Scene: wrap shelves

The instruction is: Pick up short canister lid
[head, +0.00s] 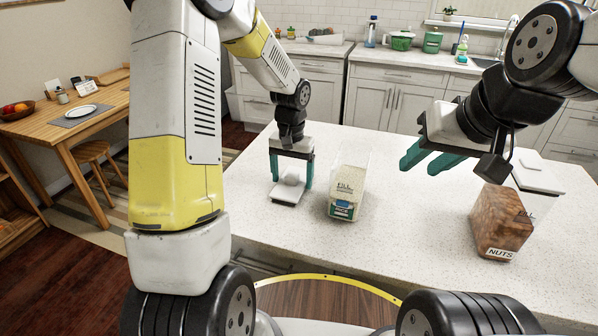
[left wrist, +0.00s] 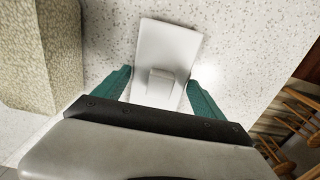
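My right gripper (head: 415,168) is open and empty above the counter at the right.
The counter between the canister and the bag is clear. A wooden table (head: 95,122) stands at the far left.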

